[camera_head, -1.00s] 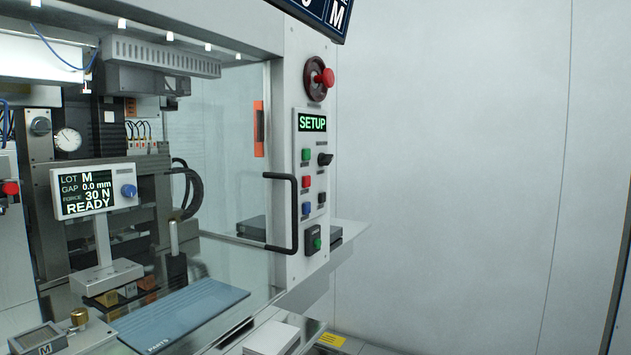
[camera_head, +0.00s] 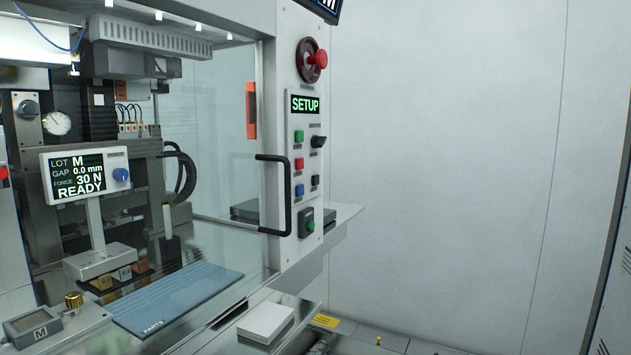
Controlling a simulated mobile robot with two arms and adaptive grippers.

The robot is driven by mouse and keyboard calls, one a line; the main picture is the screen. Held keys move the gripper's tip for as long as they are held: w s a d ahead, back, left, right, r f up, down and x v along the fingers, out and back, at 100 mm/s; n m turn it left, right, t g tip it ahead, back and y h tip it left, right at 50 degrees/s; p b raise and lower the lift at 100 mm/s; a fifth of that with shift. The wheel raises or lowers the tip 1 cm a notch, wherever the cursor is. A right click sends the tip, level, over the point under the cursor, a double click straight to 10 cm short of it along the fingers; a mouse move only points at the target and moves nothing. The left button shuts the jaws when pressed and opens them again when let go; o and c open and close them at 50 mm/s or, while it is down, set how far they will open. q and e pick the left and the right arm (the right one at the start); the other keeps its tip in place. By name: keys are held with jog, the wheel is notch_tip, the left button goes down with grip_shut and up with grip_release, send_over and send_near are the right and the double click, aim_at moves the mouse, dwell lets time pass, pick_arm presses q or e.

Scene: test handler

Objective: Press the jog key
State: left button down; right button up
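The control panel (camera_head: 326,118) is on the machine's front post, with a green "SETUP" display (camera_head: 305,104). Below it are a green key (camera_head: 299,137), a red key (camera_head: 299,163), a blue key (camera_head: 300,190), a black rotary switch (camera_head: 318,141) and a small black key (camera_head: 315,180). A black box with a green button (camera_head: 310,225) is at the panel's bottom. The key labels are too small to read, so I cannot tell which is the jog key. Neither gripper is in view.
A red emergency knob (camera_head: 318,60) sticks out above the panel. A black door handle (camera_head: 287,195) stands out just left of the keys. A small readout (camera_head: 86,175) shows LOT M, GAP 0.0 mm, 30 N, READY. A blue parts mat (camera_head: 180,300) lies lower left. Right of the panel is bare wall.

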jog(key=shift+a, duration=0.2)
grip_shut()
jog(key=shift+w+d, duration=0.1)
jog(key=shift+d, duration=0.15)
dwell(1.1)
